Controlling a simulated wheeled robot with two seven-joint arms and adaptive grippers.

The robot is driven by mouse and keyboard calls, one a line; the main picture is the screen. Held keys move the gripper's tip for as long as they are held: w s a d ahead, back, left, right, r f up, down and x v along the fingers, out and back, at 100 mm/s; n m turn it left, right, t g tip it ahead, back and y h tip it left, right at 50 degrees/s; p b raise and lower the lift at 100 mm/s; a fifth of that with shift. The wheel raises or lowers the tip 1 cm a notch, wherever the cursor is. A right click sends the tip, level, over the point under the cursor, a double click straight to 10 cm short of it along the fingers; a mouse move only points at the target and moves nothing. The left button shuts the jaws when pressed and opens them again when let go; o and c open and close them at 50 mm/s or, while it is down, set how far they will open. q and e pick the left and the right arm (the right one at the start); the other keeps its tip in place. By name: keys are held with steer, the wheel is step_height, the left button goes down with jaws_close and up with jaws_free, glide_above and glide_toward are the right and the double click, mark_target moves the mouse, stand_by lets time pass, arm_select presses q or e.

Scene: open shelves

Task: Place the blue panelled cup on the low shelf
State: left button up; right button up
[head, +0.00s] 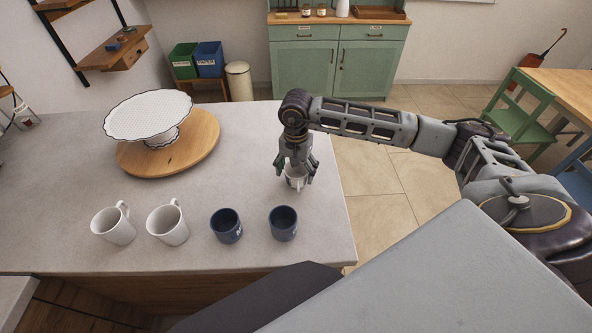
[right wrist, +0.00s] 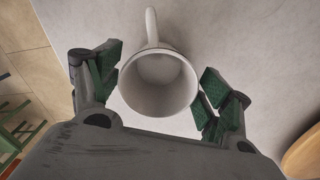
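Two dark blue cups stand upright on the grey counter (head: 60,190) near its front edge: a left one (head: 226,226) with a pale mark low on its side, and a right one (head: 283,223). I cannot tell which is the panelled one. My right gripper (head: 296,178) points down behind the right blue cup, its fingers either side of a white mug (head: 295,183). In the right wrist view the fingers (right wrist: 160,88) are spread around this mug (right wrist: 160,85), close to its sides; a firm grip does not show. My left gripper is not in view. Wooden wall shelves (head: 115,50) are at upper left.
Two white mugs (head: 113,226) (head: 167,223) stand left of the blue cups. A white cake stand (head: 148,112) sits on a round wooden board (head: 195,150) at the back left. A green cabinet (head: 338,62) stands beyond the counter. The counter's right edge is close to my right gripper.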

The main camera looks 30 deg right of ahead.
steer(key=shift+r, duration=0.15)
stand_by(0.4)
step_height(320, 180, up, 12)
steer(key=b, duration=0.1)
steer(key=shift+b, duration=0.3)
stand_by(0.6)
